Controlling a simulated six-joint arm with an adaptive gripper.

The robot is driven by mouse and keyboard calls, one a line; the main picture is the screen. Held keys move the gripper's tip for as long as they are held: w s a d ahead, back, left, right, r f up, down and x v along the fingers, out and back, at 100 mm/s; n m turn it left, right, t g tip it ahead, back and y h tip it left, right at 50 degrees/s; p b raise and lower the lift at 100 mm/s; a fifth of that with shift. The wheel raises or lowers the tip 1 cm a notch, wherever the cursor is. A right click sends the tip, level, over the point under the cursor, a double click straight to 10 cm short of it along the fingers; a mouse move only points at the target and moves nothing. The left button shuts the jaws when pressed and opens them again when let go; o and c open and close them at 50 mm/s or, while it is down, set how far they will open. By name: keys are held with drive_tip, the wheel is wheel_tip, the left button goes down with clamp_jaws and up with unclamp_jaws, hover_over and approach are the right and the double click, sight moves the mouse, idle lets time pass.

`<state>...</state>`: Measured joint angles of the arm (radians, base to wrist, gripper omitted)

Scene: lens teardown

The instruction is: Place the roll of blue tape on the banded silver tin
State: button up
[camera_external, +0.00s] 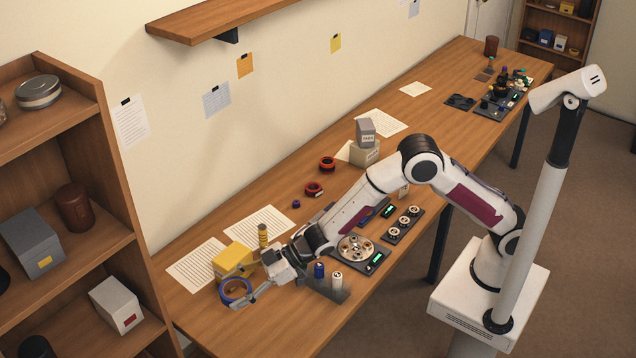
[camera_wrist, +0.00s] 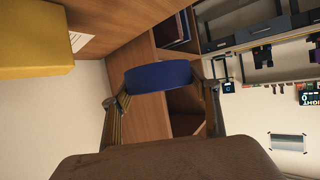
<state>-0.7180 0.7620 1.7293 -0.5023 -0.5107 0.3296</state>
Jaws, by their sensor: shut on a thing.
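The roll of blue tape (camera_external: 224,296) is held in my gripper (camera_external: 234,289) near the left end of the workbench. In the wrist view the blue tape (camera_wrist: 158,76) spans the space between the two fingers of my gripper (camera_wrist: 163,88). My gripper is shut on the tape, which appears raised above the bench. The banded silver tin (camera_external: 39,93) is a low round tin on the upper shelf of the wooden bookcase at the far left. The gripper and tape are well to the right of the tin and lower. The tin is not identifiable in the wrist view.
A yellow box (camera_external: 233,257) stands beside my gripper; it also shows in the wrist view (camera_wrist: 35,40). The bookcase's side panel (camera_external: 115,200) rises left of the bench.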

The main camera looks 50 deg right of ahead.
wheel_tip(320, 180, up, 6)
drive_tip(key=w+d+m+t+h, duration=0.1)
drive_tip(key=w+d+m, duration=0.1)
drive_tip(key=w+d, duration=0.55)
drive_tip(key=w+d+m+t+h, duration=0.15)
drive_tip(key=w+d, duration=0.25)
drive_tip(key=d, duration=0.7)
drive_tip(key=w+d+m+t+h, duration=0.1)
drive_tip(key=w+d+m+h, duration=0.2)
drive_tip(key=d, duration=1.2)
drive_tip(key=w+d+m+t+h, duration=0.2)
drive_tip(key=d, duration=1.3)
drive_tip(key=s+d+m+h, duration=0.2)
drive_tip(key=s+d+h, duration=0.1)
drive_tip(key=d, duration=1)
drive_tip(key=s+d+m+h, duration=0.2)
drive_tip(key=s+d+m, duration=0.1)
drive_tip(key=d, duration=0.9)
drive_tip(key=s+d+m+g+h, duration=0.1)
drive_tip(key=s+d+m+h, duration=0.15)
drive_tip(key=s+d, duration=0.6)
drive_tip(key=s+d+m+g+h, duration=0.1)
drive_tip(key=s+d+m+h, duration=0.15)
drive_tip(key=s+d, duration=0.65)
drive_tip(key=w+d+f, duration=0.3)
drive_tip(key=f, duration=0.1)
drive_tip(key=shift+f, duration=0.4)
drive_tip(key=shift+n, duration=0.25)
